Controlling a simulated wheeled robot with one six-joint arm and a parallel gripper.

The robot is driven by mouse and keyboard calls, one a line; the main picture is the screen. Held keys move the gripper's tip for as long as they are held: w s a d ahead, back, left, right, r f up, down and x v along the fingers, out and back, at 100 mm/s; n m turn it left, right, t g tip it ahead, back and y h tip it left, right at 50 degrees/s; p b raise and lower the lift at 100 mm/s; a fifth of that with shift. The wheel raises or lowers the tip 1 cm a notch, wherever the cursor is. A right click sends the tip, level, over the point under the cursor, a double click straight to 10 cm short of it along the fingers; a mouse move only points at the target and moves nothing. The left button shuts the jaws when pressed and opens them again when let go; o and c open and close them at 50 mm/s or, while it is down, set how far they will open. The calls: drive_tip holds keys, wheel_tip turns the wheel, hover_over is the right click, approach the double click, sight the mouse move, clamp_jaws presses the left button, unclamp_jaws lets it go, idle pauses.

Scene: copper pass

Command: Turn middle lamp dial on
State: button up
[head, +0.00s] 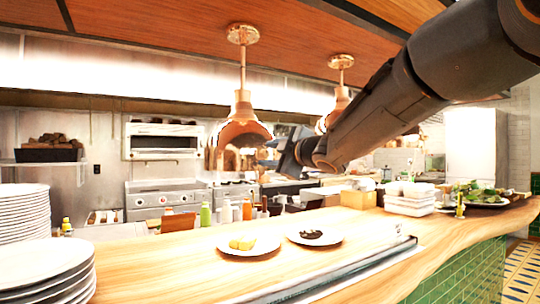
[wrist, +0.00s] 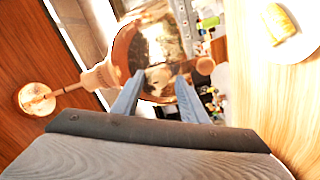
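A copper pendant lamp (head: 240,130) hangs over the counter in the head view. A second copper lamp (head: 341,98) hangs behind it to the right, partly hidden by my arm. My gripper (head: 284,160) is beside the nearer lamp's right side, around its rim height. In the wrist view a copper lamp (wrist: 122,50) lies just ahead of the fingers, tilted in the picture. I cannot tell whether the fingers touch the lamp.
The wooden counter (head: 180,262) below carries plate stacks (head: 45,272), two plates of food (head: 249,243), bottles (head: 205,214) and white containers (head: 409,205). Ovens (head: 163,197) stand behind. The ceiling mount (wrist: 37,98) shows at left in the wrist view.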

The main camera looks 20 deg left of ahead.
drive_tip(key=b+v, duration=0.1)
drive_tip(key=v, duration=0.7)
drive_tip(key=shift+a, duration=0.1)
